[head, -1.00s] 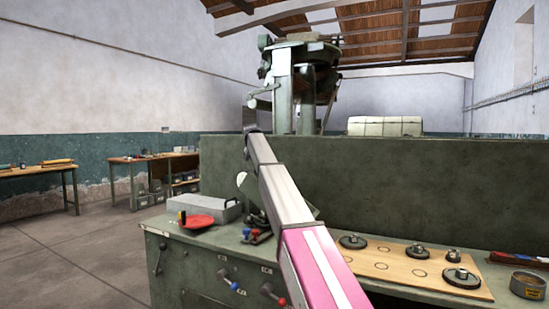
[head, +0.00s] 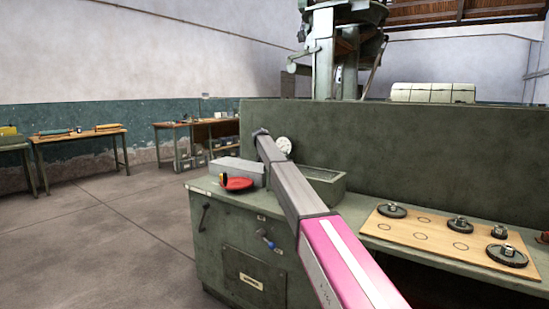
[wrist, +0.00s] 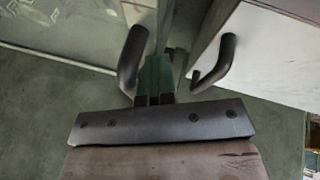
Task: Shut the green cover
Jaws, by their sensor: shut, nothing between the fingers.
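A green open-topped box (head: 325,180) sits on the green bench, partly hidden behind my arm. I cannot clearly tell its cover from its body. In the wrist view, a glossy pale green panel (wrist: 60,30) fills the upper left, with a dark curved bar (wrist: 132,60) beside it. I cannot tell whether this panel is the cover. My gripper (wrist: 157,75) is shut and empty, its narrow fingers between that bar and a pale box (wrist: 265,55) with a dark handle (wrist: 222,55). In the head view, the fingers are not discernible at the arm's far end.
A white round dial (head: 283,145) shows behind my arm. A wooden board (head: 440,238) with several gears lies at right. A tall green panel (head: 420,150) backs the bench. The floor at left is clear.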

